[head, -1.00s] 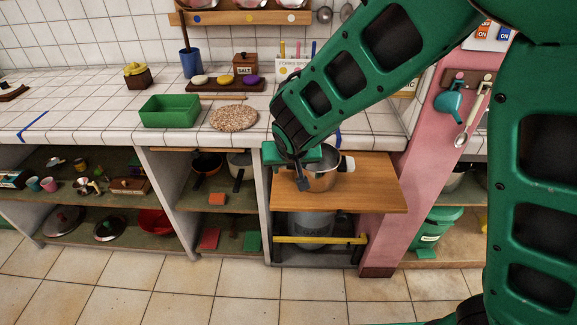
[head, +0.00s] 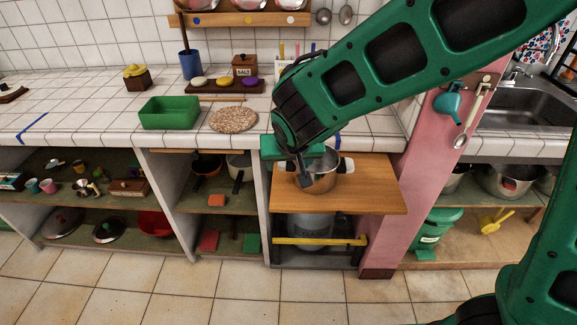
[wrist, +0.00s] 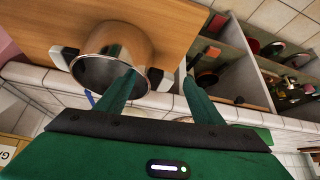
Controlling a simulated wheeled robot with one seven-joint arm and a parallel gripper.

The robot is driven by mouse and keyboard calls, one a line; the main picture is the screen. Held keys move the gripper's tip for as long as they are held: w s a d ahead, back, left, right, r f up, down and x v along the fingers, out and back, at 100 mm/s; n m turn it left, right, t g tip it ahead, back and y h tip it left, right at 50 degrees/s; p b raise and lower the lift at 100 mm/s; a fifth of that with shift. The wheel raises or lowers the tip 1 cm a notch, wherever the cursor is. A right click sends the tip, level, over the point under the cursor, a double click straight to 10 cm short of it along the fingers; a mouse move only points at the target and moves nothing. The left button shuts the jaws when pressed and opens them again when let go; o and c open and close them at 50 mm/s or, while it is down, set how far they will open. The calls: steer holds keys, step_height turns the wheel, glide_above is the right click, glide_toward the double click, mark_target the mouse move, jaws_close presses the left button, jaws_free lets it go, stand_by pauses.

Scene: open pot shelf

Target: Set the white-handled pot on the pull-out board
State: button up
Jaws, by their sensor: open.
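The steel pot (head: 320,183) with white handles stands upright on the wooden pull-out board (head: 375,192), towards its left side. One white handle (head: 347,165) shows at its right; my gripper partly covers the other side. My gripper (head: 304,180) is at the pot's left side, with its fingers pointing down. In the wrist view the pot (wrist: 125,42) and the board (wrist: 38,28) show again. There my gripper (wrist: 160,77) is open, with the near handle (wrist: 160,80) in line with the gap between its fingers. Whether a finger touches the pot is unclear.
The tiled counter (head: 75,105) lies above and behind the board, holding a green bin (head: 169,113) and a round cork mat (head: 234,119). A pink post (head: 425,165) stands right of the board. A yellow bar (head: 320,240) runs below it. The board's right half is clear.

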steer(key=v, duration=0.7)
steer(key=shift+d, duration=0.1)
steer(key=s+d+m+g+h, duration=0.1)
steer(key=s+d+m+g, duration=0.1)
steer(key=d, duration=1.1)
steer(key=s+d+m+g+h, duration=0.1)
steer(key=s+d+m+g, duration=0.1)
steer(key=d, duration=1.1)
steer(key=s+d+m+g, duration=0.1)
steer(key=s+d, duration=0.6)
steer(key=s, duration=0.2)
steer(key=s+d+m+g+y, duration=0.1)
steer(key=s+d+m, duration=0.1)
steer(key=s+d, duration=0.5)
steer(key=s, duration=0.3)
steer(key=shift+s+m+g+y, duration=0.25)
steer(key=shift+m+g+y, duration=0.05)
steer(key=shift+d+f, duration=0.1)
steer(key=shift+d, duration=0.05)
